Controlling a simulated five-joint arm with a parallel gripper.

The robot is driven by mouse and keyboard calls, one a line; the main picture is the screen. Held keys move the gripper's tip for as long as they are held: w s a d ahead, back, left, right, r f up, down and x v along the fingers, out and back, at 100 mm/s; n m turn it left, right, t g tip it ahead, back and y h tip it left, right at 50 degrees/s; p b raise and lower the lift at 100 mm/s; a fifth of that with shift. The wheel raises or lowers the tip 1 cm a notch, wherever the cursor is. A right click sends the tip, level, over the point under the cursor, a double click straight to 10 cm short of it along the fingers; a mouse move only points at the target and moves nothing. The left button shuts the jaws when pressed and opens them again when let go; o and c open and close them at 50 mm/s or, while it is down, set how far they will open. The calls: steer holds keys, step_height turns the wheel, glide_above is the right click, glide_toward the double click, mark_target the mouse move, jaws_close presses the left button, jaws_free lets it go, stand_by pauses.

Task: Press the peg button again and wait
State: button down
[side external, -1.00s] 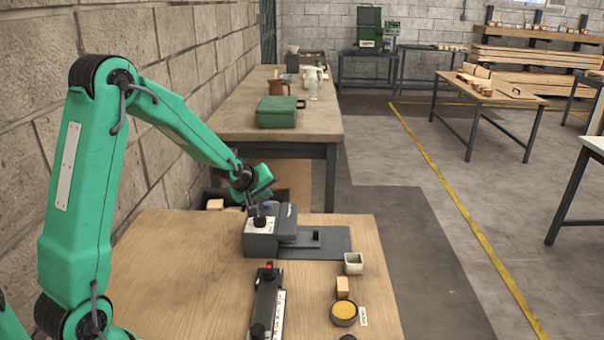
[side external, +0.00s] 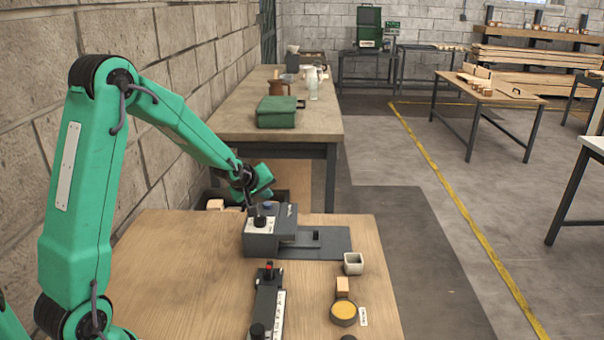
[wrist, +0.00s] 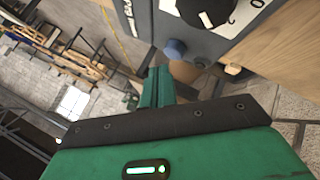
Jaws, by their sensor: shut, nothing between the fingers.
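The grey box (side external: 262,243) with a black knob (side external: 260,221) on a white label stands at the back of the wooden table. A blue button (side external: 268,206) sits at its far side, and it also shows in the wrist view (wrist: 175,48). My green gripper (side external: 264,182) hangs just above and behind the button in the side view. In the wrist view its fingers (wrist: 154,78) are together and empty, with the tips close beside the button. I cannot tell whether they touch it. I see no loose peg on the flat grey plate (side external: 337,240) beside the box.
A black strip device (side external: 268,300) with a red button lies in front of the box. To its right are a pale square cup (side external: 353,264), a wooden block (side external: 343,286) and a round yellow-filled dish (side external: 344,313). The table's left part is clear. A block wall stands left.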

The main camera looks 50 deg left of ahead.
mark_target(265, 205)
steer(key=shift+a+f, duration=0.1)
steer(key=shift+f, duration=0.9)
stand_by(1.9)
steer(key=shift+r, duration=0.95)
steer(key=shift+r, duration=0.15)
steer(key=shift+r, duration=2.4)
